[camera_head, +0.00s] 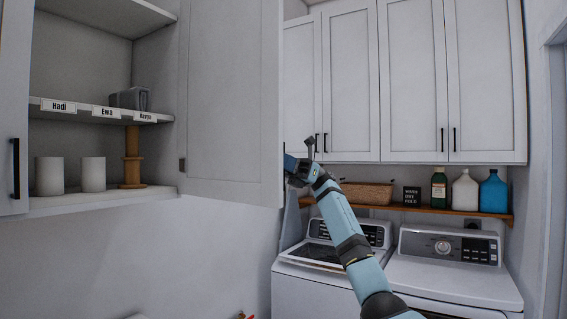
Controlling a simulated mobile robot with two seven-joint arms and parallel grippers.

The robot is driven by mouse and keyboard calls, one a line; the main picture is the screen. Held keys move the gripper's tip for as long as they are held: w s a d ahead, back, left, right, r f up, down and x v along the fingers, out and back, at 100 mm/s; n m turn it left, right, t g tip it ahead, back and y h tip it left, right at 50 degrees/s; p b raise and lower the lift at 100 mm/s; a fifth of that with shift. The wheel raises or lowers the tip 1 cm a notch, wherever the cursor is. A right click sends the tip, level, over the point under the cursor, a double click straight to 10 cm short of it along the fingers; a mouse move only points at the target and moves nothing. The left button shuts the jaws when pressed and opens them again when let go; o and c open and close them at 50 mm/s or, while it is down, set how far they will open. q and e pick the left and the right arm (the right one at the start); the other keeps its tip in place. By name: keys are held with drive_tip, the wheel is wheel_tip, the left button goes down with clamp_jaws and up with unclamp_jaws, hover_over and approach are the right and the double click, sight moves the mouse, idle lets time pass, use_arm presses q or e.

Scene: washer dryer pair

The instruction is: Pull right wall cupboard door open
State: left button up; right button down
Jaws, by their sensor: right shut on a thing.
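The right wall cupboard door (230,100) is a white panel that stands swung open, with its inner face towards me. Its hinge side is at the open cupboard (95,200) on the left. My right gripper (290,164) is at the door's free edge, partly hidden behind it. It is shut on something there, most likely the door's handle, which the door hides. The cupboard's left door (12,110) with a black handle (15,168) is at the left edge of the view. My left gripper is not in view.
The open shelves hold white cups (93,174), a wooden stand (132,160) and a grey bin (130,98). White cabinets (413,80) hang behind. Below are a shelf with a basket (367,193) and several bottles (465,190), a washer (330,245) and a dryer (450,275).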

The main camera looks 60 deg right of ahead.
drive_tip(key=c, duration=1.2)
unclamp_jaws()
drive_tip(key=b+v, duration=0.1)
drive_tip(key=v, duration=1.2)
drive_tip(key=shift+s+d, duration=0.15)
drive_tip(key=shift+d, duration=0.2)
drive_tip(key=shift+f, duration=0.1)
